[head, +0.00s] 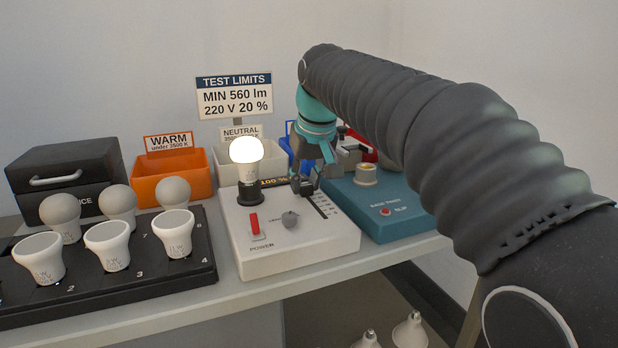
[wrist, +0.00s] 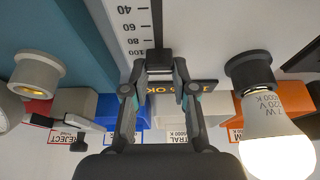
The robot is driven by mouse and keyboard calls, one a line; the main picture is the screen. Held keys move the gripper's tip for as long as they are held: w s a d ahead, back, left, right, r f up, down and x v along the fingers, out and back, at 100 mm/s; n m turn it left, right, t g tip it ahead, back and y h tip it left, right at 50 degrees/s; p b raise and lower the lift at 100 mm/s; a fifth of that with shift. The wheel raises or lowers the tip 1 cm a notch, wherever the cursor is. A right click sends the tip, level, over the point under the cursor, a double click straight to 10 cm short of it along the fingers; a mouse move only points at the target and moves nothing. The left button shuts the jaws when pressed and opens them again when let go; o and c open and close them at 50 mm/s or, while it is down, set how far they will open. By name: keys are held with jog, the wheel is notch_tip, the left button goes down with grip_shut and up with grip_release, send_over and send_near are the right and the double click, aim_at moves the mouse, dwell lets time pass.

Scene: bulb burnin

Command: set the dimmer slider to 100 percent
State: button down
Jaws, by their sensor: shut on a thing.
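The dimmer slider's dark knob (wrist: 158,57) sits between my fingertips in the wrist view, at the 100 end of its scale (wrist: 133,28). My gripper (wrist: 159,72) is shut on the knob. In the head view my gripper (head: 306,184) is at the back right of the white test box (head: 290,246), and its fingers hide the knob. The box's small display (head: 274,182) reads 100 % in the head view. A lit bulb (head: 246,151) stands upright in the box's socket (head: 250,194) and also shows in the wrist view (wrist: 276,145).
A teal box (head: 400,221) with an empty socket stands right of the test box. A black tray (head: 120,277) with several bulbs is at left. Orange (head: 172,188), white (head: 224,168) and blue bins stand behind.

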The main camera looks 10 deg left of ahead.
jog(key=c, duration=0.9)
grip_release()
jog(key=shift+w+a, duration=0.15)
jog(key=shift+a, duration=0.1)
jog(key=shift+d, duration=0.15)
jog(key=shift+r, duration=0.15)
jog(key=v, duration=1.1)
jog(key=shift+d+r, duration=0.15)
jog(key=shift+r, duration=0.15)
